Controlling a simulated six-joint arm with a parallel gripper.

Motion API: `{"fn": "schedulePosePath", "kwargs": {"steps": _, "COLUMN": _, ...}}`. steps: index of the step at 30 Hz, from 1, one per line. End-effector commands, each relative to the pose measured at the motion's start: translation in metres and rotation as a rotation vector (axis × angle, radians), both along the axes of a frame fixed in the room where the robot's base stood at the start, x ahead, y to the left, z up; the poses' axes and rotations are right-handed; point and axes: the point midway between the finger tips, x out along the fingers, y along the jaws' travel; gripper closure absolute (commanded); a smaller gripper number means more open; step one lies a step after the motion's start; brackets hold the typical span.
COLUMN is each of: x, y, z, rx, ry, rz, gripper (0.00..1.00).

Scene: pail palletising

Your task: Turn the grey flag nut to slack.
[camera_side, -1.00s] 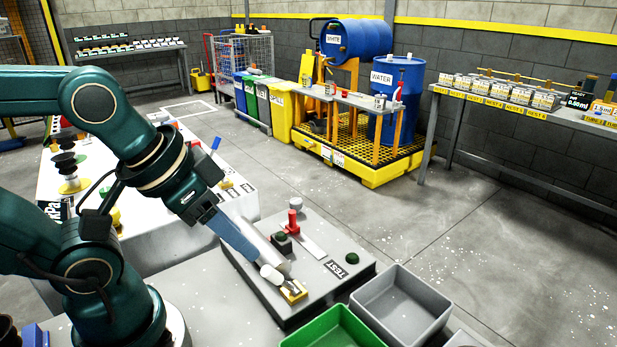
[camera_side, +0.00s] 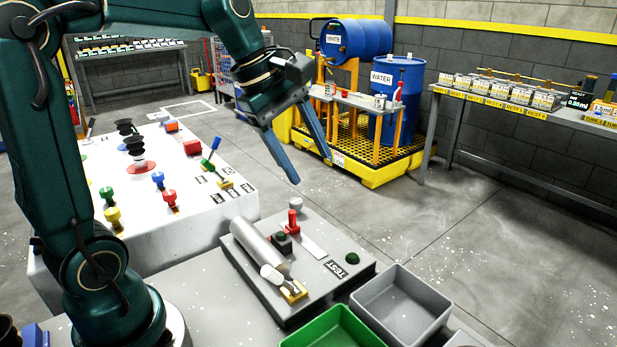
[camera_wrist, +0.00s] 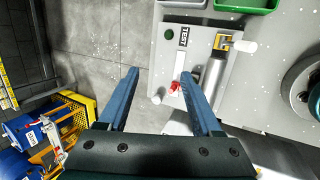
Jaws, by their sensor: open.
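My gripper (camera_side: 312,170) is open and empty, raised above and behind the grey test plate (camera_side: 262,287). Its blue fingers also show in the wrist view (camera_wrist: 159,73), spread wide with a gap between them. A grey round knob (camera_side: 296,202) stands at the plate's back edge, behind a red-topped post (camera_side: 293,220); I cannot tell whether it is the grey flag nut. The red post also shows between the fingers in the wrist view (camera_wrist: 175,88). A silver cylinder (camera_side: 257,246) lies on the plate, with a white piece (camera_side: 271,273) and a yellow block (camera_side: 293,291) at its near end.
A green bin (camera_side: 330,338) and a grey bin (camera_side: 402,306) stand before the plate.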

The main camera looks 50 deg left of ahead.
Motion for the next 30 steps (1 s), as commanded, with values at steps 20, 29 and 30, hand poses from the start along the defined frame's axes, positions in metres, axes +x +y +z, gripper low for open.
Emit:
{"fn": "schedulePosePath", "kwargs": {"steps": 20, "x": 0.053, "y": 0.146, "z": -0.121, "rx": -0.387, "ry": 0.289, "rz": 0.700, "gripper": 0.34}}
{"fn": "schedulePosePath", "kwargs": {"steps": 29, "x": 0.061, "y": 0.137, "z": -0.153, "rx": -0.387, "ry": 0.290, "rz": 0.701, "gripper": 0.34}}
{"fn": "schedulePosePath", "kwargs": {"steps": 30, "x": 0.063, "y": 0.136, "z": -0.156, "rx": -0.387, "ry": 0.288, "rz": 0.701, "gripper": 0.34}}
